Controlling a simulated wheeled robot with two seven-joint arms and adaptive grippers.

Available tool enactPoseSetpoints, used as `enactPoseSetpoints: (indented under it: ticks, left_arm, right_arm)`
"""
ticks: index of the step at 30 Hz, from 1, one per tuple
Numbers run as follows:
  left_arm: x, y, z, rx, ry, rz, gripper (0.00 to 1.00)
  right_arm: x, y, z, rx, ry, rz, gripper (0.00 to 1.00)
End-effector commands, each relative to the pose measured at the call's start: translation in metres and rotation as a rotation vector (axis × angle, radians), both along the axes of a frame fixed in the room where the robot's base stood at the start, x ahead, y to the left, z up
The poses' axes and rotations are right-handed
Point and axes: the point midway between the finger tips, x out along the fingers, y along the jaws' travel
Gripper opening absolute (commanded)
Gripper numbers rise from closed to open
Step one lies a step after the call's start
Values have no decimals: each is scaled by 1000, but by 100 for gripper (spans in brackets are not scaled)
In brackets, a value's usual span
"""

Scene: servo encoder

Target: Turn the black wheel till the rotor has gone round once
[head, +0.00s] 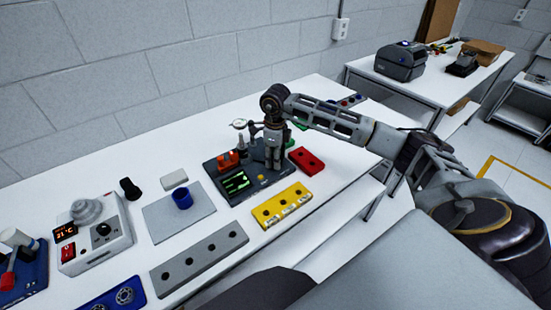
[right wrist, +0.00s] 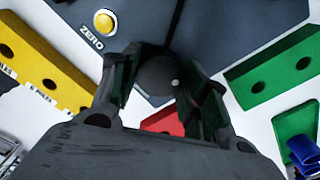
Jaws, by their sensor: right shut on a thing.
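The dark grey encoder unit (head: 222,171) stands on the white bench, with a green-lit screen (head: 236,182) and a yellow button (head: 261,178). The button, marked ZERO, also shows in the right wrist view (right wrist: 104,21). My right gripper (head: 275,160) points down over the back right of the unit. In the right wrist view its fingers (right wrist: 163,90) are shut on the black wheel (right wrist: 156,74), a round dark knob between them. In the head view the wheel is hidden by the gripper. I cannot make out the rotor. My left gripper is not in view.
A yellow holed block (head: 282,206) lies in front of the unit and a red one (head: 306,161) to its right. A grey plate with a blue cup (head: 182,199) and a grey holed block (head: 199,257) lie left. A printer (head: 400,60) stands on the far table.

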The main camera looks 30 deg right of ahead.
Motion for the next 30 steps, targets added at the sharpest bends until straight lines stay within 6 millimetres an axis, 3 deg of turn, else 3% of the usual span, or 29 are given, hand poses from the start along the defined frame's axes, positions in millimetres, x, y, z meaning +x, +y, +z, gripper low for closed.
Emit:
enactPoseSetpoints:
  ticks: [30]
  left_arm:
    - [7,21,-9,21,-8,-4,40]
  right_arm:
    - [1,-1,1,1,-4,-775,21]
